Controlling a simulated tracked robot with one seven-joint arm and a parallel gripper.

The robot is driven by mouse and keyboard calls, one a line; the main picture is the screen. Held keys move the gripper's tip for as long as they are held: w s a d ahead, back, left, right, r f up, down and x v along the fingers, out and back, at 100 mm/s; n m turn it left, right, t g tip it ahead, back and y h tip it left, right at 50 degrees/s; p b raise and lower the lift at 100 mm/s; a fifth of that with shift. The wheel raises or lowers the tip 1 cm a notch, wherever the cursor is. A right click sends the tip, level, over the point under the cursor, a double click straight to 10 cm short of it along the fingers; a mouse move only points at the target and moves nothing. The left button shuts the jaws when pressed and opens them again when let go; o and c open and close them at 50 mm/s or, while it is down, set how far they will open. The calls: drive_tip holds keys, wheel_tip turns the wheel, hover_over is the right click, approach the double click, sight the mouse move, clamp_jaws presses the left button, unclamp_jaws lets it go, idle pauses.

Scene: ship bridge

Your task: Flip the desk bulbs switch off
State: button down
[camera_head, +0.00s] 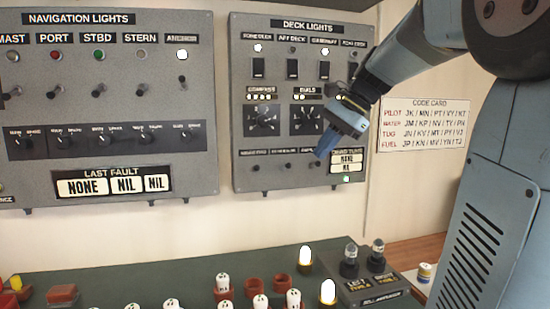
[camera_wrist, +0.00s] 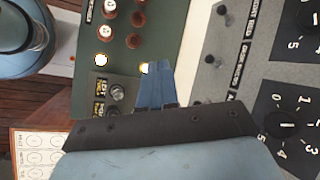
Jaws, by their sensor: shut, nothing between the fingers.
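My gripper (camera_head: 325,148) is shut and empty in front of the lower right of the deck lights panel (camera_head: 240,120). In the wrist view its blue fingers (camera_wrist: 157,75) are together, beside the panel's lower edge. A row of small toggles runs along the panel bottom: a left one (camera_head: 255,167), a middle one (camera_head: 289,165) and one near my fingertips. Two toggles show in the wrist view, an upper one (camera_wrist: 221,10) and a lower one (camera_wrist: 210,58). Contact is unclear.
Two lit bulbs, one farther (camera_head: 305,256) and one nearer (camera_head: 328,290), stand on the green desk (camera_head: 190,262). Several capped pegs stand there too. The navigation lights panel (camera_head: 110,100) is left; a code card (camera_head: 423,125) hangs right.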

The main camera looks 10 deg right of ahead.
drive_tip(key=w+d+r+m+y, duration=0.3)
drive_tip(key=w+d+r+m, duration=0.1)
drive_tip(key=w+d, duration=0.3)
drive_tip(key=shift+w+d+r, duration=0.25)
drive_tip(key=shift+w+r, duration=0.15)
drive_tip(key=shift+a+f, duration=0.1)
approach(286, 167)
drive_tip(key=x, duration=0.5)
drive_tip(key=shift+w+f, duration=0.3)
